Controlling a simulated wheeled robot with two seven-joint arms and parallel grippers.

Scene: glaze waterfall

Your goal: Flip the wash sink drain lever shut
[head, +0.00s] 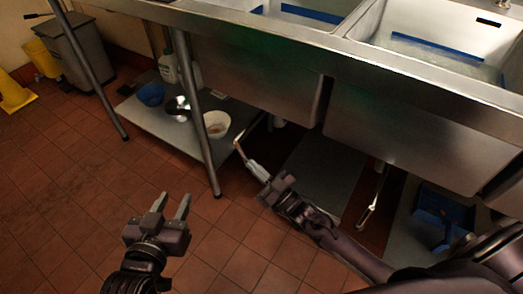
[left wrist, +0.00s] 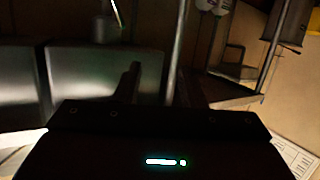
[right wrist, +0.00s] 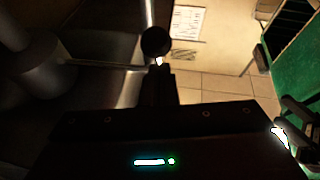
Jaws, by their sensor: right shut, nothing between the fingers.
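Two drain levers show under the metal sink (head: 420,140). The left lever (head: 250,130) slants down and left from below the sink. The right lever (head: 372,200) hangs down under the right basin. No label tells which one is the wash sink's. My right gripper (head: 253,166) is shut and empty, its tip just below the left lever's end. In the right wrist view a dark round knob (right wrist: 155,42) on a metal rod is just beyond the shut fingertips (right wrist: 159,72); contact is unclear. My left gripper (head: 173,203) is open and empty above the floor.
A lower shelf (head: 150,118) holds a blue bowl (head: 151,94), a metal bowl (head: 178,108), a white bowl (head: 217,124) and a jug (head: 169,68). A sink leg (head: 195,115) stands between my grippers. A blue crate (head: 443,215) is at right.

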